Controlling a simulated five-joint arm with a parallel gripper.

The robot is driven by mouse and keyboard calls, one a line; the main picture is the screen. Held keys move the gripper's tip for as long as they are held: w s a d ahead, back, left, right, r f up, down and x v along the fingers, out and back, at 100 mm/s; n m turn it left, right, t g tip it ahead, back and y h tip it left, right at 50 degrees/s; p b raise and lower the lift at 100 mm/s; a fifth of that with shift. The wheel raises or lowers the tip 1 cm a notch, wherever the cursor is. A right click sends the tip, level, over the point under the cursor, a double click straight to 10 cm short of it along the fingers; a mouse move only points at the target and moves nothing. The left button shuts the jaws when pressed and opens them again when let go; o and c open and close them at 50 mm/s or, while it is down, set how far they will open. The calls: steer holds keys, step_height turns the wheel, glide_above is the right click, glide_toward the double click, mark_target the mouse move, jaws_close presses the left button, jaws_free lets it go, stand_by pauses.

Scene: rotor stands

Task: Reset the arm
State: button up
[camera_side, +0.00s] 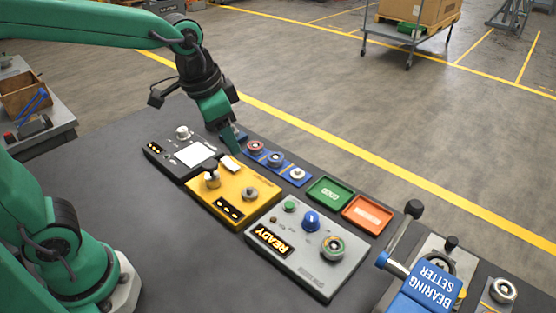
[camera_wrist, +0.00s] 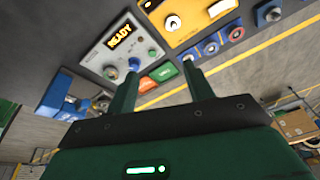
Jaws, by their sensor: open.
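My gripper (camera_side: 233,146) is at the back edge of the bench, next to the left end of the blue rack (camera_side: 284,173). In the wrist view its two fingers (camera_wrist: 164,85) stand apart with nothing between them. The blue rack holds several ring-shaped parts. In the side view I cannot tell whether the fingers touch anything. My arm is stretched out over the bench from the left.
A dark panel (camera_side: 157,149), a yellow panel (camera_side: 265,205) and a grey READY panel (camera_side: 312,278) stand in a row. Green (camera_side: 345,185) and orange-red (camera_side: 384,211) trays lie behind. A blue bearing setter (camera_side: 430,288) stands right. The bench front is clear.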

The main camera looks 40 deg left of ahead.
steer(key=s+a+n+t, duration=0.2)
steer(key=s+a+n, duration=0.2)
steer(key=s, duration=0.6)
steer(key=shift+s+a+r+n+y, duration=0.2)
steer(key=shift+s+a+n+y, duration=0.15)
steer(key=shift+a, duration=1)
steer(key=shift+c, duration=0.4)
